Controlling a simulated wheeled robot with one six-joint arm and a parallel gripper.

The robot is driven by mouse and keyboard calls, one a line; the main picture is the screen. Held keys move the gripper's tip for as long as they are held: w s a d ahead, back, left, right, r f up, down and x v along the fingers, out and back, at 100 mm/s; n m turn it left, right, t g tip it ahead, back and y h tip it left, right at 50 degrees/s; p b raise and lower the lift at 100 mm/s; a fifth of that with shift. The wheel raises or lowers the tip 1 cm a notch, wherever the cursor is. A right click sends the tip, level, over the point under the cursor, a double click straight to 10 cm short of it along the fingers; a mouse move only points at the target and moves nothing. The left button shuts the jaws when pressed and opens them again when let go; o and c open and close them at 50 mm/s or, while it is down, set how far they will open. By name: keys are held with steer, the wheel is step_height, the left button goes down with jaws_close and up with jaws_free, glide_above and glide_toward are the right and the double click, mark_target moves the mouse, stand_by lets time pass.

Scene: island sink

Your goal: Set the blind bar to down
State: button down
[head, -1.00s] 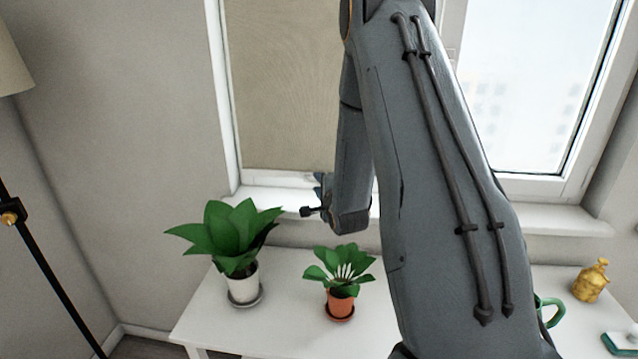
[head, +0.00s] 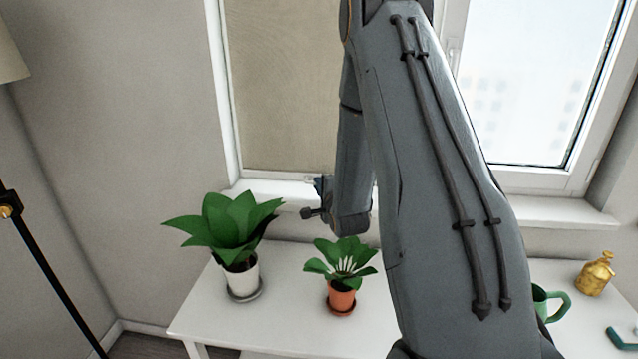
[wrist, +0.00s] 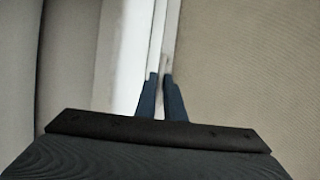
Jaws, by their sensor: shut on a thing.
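The beige blind (head: 285,90) covers the left window pane and hangs almost to the sill. Its pale bottom bar (head: 275,174) runs along its lower edge just above the sill. My gripper (head: 319,184) is at that lower edge, partly hidden behind my own arm in the head view. In the wrist view, the blue fingers (wrist: 163,92) are close together on the thin bar (wrist: 162,40), with the blind fabric (wrist: 245,70) to the right and a white strip to the left. The bar's right part is hidden by my arm in the head view.
A white table (head: 205,310) stands below the window. On it are a large plant in a white pot (head: 240,278), a small plant in an orange pot (head: 341,297), a green mug (head: 545,303) and a gold bottle (head: 597,274). A floor lamp (head: 40,255) stands at left.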

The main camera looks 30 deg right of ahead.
steer(key=shift+s+f+b, duration=0.1)
steer(key=shift+f+b, duration=0.2)
steer(key=shift+f, duration=0.7)
steer(key=c, duration=1.8)
jaws_free()
steer(key=shift+f, duration=0.1)
steer(key=shift+c, duration=0.2)
steer(key=b+v, duration=0.2)
steer(key=v, duration=0.5)
steer(key=shift+s+r, duration=0.25)
steer(key=shift+s, duration=0.05)
steer(key=shift+a, duration=0.1)
